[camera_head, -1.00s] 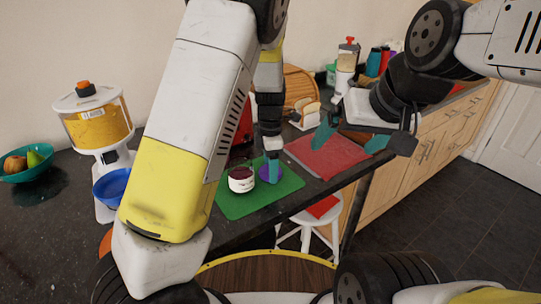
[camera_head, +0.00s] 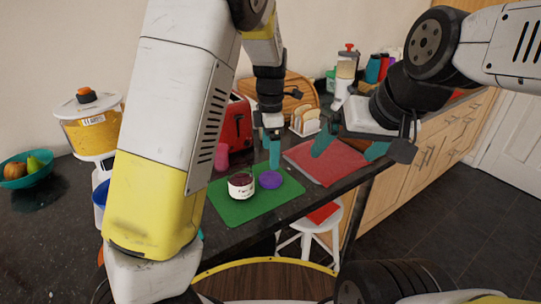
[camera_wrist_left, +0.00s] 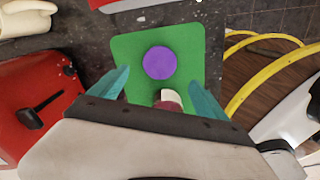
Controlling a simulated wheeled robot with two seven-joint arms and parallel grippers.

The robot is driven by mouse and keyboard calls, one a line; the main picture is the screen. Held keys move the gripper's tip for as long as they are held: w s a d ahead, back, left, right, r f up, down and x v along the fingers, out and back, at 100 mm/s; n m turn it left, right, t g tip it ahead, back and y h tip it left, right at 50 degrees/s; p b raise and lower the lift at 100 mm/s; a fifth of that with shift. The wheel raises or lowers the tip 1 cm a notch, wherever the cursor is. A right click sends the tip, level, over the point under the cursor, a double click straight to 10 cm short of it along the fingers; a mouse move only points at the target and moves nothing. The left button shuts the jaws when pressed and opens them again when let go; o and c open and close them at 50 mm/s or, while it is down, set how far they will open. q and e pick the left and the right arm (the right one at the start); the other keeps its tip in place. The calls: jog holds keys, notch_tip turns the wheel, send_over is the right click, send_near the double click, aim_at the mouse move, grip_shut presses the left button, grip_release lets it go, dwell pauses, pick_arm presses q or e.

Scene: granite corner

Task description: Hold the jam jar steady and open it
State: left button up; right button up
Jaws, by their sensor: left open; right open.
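The jam jar (camera_head: 241,188) stands upright on a green mat (camera_head: 232,212), its top uncovered and dark jam showing. In the left wrist view the jar (camera_wrist_left: 170,97) is partly hidden by my gripper's body. A round purple lid (camera_head: 270,180) lies on the mat just right of the jar, apart from it; it also shows in the left wrist view (camera_wrist_left: 159,62). My left gripper (camera_head: 274,156) is open and empty above the lid, fingers pointing down. My right gripper (camera_head: 350,148) is open and empty above a red board, well right of the jar.
The red board (camera_head: 318,165) lies right of the mat. A red toaster (camera_head: 238,125) and a rack of toast (camera_head: 306,120) stand behind. A blender-like dispenser (camera_head: 92,125) and a fruit bowl (camera_head: 25,172) are at left. A white stool (camera_head: 318,222) stands below the counter edge.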

pick_arm(q)
jog(key=s+a+r+m+t+h, duration=0.2)
jog(key=s+a+r+m+h, duration=0.1)
jog(key=s+a+r+m, duration=0.8)
jog(key=s+a+r+m+t, duration=0.3)
jog(key=s+m+t, duration=0.1)
jog(key=s+m, duration=0.6)
jog(key=shift+s+y, duration=0.2)
jog(key=shift+y, duration=0.2)
